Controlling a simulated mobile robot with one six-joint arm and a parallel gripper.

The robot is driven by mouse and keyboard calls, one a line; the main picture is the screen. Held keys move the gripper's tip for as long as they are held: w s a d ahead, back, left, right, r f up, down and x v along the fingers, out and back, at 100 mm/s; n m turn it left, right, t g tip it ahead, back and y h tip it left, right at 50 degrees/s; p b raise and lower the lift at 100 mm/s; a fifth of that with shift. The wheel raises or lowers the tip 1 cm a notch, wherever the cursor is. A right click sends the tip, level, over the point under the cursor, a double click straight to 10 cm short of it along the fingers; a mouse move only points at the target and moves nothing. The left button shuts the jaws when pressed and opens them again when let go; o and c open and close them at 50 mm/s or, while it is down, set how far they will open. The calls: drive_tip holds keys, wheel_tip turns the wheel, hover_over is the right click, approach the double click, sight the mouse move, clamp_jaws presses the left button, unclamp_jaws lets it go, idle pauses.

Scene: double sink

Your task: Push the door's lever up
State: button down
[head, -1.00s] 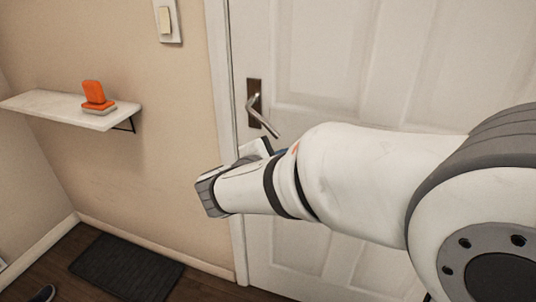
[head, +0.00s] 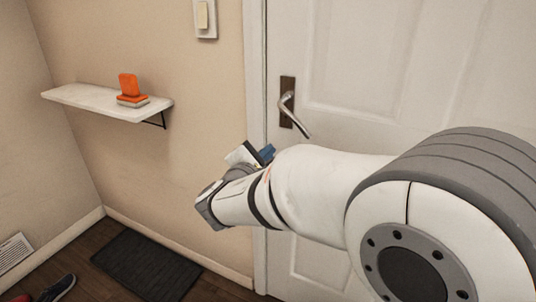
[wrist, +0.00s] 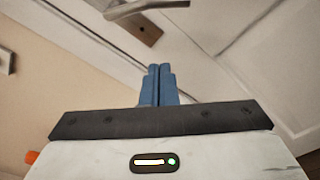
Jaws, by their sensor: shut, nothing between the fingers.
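The door's lever (head: 293,115) is a silver handle on a dark brown plate (head: 287,90), near the left edge of the white door (head: 370,70). It slants down to the right. In the wrist view the lever (wrist: 140,8) shows at the top, partly cut off by the frame edge, with its plate (wrist: 148,34) beside it. My gripper (head: 267,152) is below and left of the lever, apart from it. In the wrist view its blue fingers (wrist: 158,70) are together and empty, pointing towards the lever with a gap between.
A white wall shelf (head: 85,98) at the left holds an orange object (head: 129,86). A light switch (head: 204,17) is on the wall above. A dark mat (head: 145,265) and a shoe (head: 57,289) lie on the floor. The wall between shelf and door is clear.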

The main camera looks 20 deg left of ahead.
drive_tip(key=w+d+r, duration=0.2)
drive_tip(key=w+d, duration=0.1)
drive_tip(key=w, duration=0.4)
drive_tip(key=shift+r, duration=0.2)
drive_tip(key=shift+d+r+n, duration=0.15)
drive_tip(key=shift+n, duration=0.25)
